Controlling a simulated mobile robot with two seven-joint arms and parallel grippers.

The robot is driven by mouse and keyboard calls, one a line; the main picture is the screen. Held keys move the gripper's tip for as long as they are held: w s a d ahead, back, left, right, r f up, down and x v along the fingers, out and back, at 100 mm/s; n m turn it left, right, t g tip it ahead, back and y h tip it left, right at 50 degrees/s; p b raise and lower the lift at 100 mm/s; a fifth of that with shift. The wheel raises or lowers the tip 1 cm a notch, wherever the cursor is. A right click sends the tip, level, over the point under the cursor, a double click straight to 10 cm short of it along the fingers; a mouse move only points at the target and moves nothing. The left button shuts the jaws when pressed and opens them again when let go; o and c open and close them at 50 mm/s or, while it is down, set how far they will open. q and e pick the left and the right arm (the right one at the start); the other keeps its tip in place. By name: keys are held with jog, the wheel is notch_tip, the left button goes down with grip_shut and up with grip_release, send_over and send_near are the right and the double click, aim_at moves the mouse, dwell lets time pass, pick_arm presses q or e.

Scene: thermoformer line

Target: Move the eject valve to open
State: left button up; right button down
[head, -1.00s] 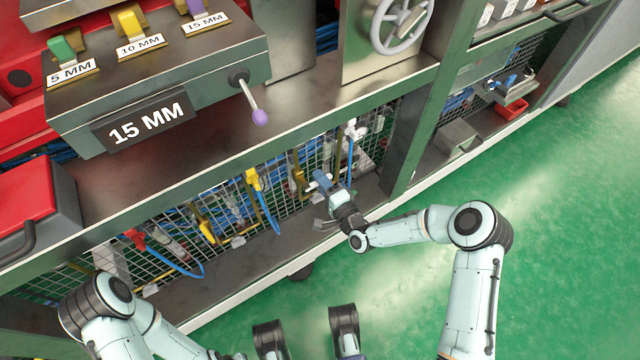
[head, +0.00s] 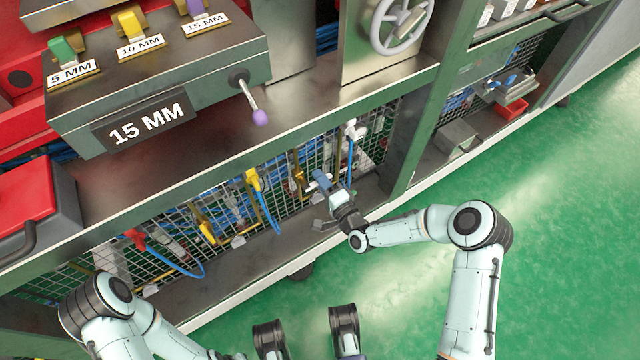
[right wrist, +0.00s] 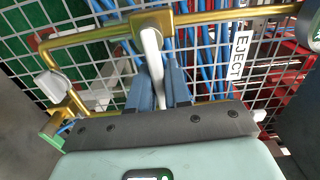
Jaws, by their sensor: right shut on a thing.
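The eject valve's white lever (right wrist: 152,62) hangs from a brass pipe (right wrist: 95,32) in the right wrist view. A white label reading EJECT (right wrist: 241,55) is on the mesh just right of it. My right gripper (right wrist: 160,88) is shut on the lever, with one blue finger on each side of it. In the head view the right gripper (head: 322,181) is at the mesh under the bench, and the valve is mostly hidden there by the gripper. My left arm is at the lower left, and its gripper does not show.
To the left along the mesh are yellow valve handles (head: 253,179) and a red one (head: 134,238), with blue hoses. A white fitting (head: 355,130) is up and right of my right gripper. A green post (head: 418,125) stands further right. The green floor (head: 560,220) is open.

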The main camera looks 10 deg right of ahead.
aim_at(315, 183)
jog(key=n, duration=0.1)
jog(key=r+n, duration=0.1)
jog(key=shift+s+a+n+p, duration=0.1)
jog(key=shift+a+n+p, duration=0.05)
jog(key=shift+n+p, duration=0.2)
jog(key=shift+n, duration=0.25)
jog(key=shift+a+r+n+p, duration=0.15)
jog(key=shift+r+n+p, duration=0.3)
jog(key=shift+n, duration=0.45)
jog(key=shift+s+a+r+n, duration=0.1)
jog(key=shift+a+r+n, duration=0.1)
jog(key=shift+n, duration=0.7)
jog(key=shift+s+a+r+n+p, duration=0.1)
jog(key=shift+a+r+n+p, duration=0.15)
jog(key=shift+n, duration=0.55)
jog(key=shift+a+r+n, duration=0.15)
jog(key=shift+r+n, duration=0.1)
jog(key=shift+n, duration=0.75)
jog(key=shift+s, duration=0.1)
